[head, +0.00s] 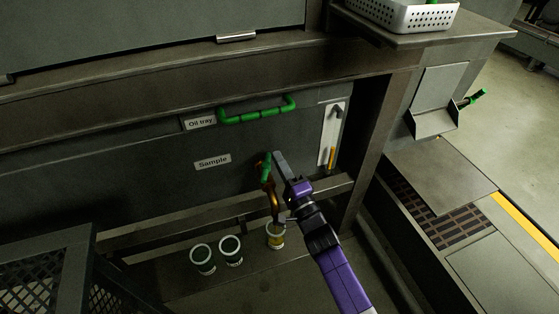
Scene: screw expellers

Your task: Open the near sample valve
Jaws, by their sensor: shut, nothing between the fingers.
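The sample valve has a green handle (266,167) on the dark panel, right of the "Sample" label (212,161). A curved brass-coloured spout (273,204) drops from it. My gripper (280,160) is shut and empty, with its fingers just right of the green handle. I cannot tell whether they touch it. My purple wrist covers part of the area right of the spout. A cup (276,238) with something yellow inside stands below the spout, partly hidden by my arm. Only one sample valve shows.
Two more cups (203,258) (231,250) stand on the lower shelf. A green bar handle (257,110) by the "Oil tray" label is above the valve. A gauge with an orange column (331,157) is to the right. A mesh guard (45,280) stands front left.

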